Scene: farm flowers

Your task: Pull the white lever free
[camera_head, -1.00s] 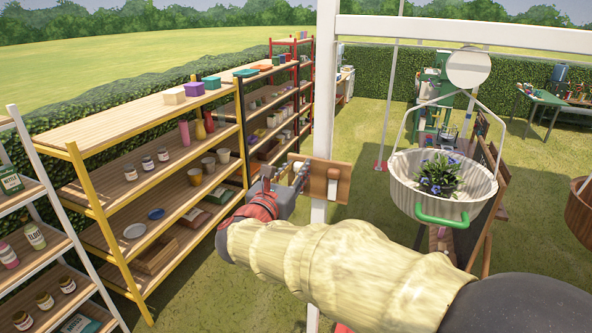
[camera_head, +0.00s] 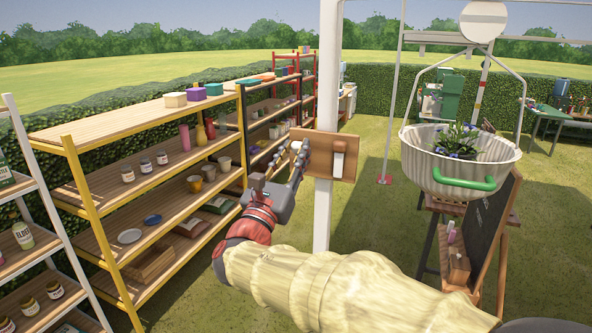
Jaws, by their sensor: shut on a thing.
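A wooden board (camera_head: 320,150) is fixed to a white upright post (camera_head: 325,205). The white lever (camera_head: 297,147) shows as a small pale piece at the board's left side, right at my fingertips. My gripper (camera_head: 299,162) is shut on it, reaching in from the lower left. The fingers hide part of the lever, and I cannot tell whether it still touches the board.
A large whitish basin (camera_head: 425,165) with a green handle and a blue-flowered plant hangs from a frame to the right. A yellow-framed shelf (camera_head: 90,215) with pots and jars stands to the left. A chalkboard (camera_head: 488,215) stands below the basin. Grass between is open.

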